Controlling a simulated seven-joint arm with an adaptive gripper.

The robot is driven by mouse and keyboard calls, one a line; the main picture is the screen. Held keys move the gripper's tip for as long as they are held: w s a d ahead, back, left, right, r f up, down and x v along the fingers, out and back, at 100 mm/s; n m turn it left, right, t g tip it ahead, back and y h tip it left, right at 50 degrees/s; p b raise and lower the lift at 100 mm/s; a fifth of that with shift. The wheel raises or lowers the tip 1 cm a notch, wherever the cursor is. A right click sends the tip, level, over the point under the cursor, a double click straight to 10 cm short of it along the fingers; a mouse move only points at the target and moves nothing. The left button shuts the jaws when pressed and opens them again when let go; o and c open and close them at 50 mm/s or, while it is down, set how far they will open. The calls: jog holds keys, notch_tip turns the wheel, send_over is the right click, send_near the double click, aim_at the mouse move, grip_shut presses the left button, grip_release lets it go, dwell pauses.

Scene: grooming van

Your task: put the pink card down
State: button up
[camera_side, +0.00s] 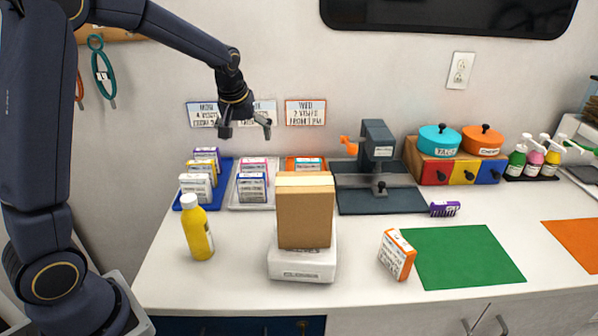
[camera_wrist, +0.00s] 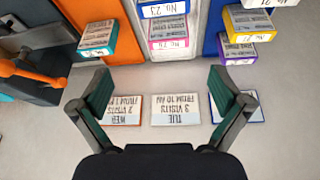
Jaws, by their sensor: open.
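The pink-edged card (camera_side: 254,163) stands at the back of the pale grey tray, behind a blue-edged card (camera_side: 251,186). In the wrist view the pink-edged card (camera_wrist: 168,36) is beyond my fingertips, apart from them. My gripper (camera_side: 246,129) hangs above the back of the trays, near the wall signs. Its fingers are spread with nothing between them, and it also shows open in the wrist view (camera_wrist: 160,76). The pale grey tray (camera_side: 240,203) lies between a blue tray (camera_side: 222,190) and an orange tray.
A tan box (camera_side: 305,218) on a white scale (camera_side: 302,265) stands before the trays. A yellow bottle (camera_side: 197,228) is at left. An orange-edged carton (camera_side: 397,255) stands beside the green mat (camera_side: 463,257). The dark clamp stand (camera_side: 376,152) is right of the trays.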

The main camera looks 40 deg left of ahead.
jog(key=s+d+r+m+t+h, duration=0.1)
jog(key=s+d+r+m, duration=0.1)
jog(key=s+d+r, duration=0.4)
jog(key=s+d+r+m, duration=0.2)
jog(key=s+d, duration=0.1)
jog(key=s, duration=0.4)
jog(key=s+d+f+m+t+h, duration=0.1)
jog(key=s+d+m, duration=0.2)
jog(key=s, duration=0.9)
jog(key=shift+d+f+m, duration=0.3)
jog(key=shift+d+f, duration=0.1)
jog(key=shift+d, duration=0.6)
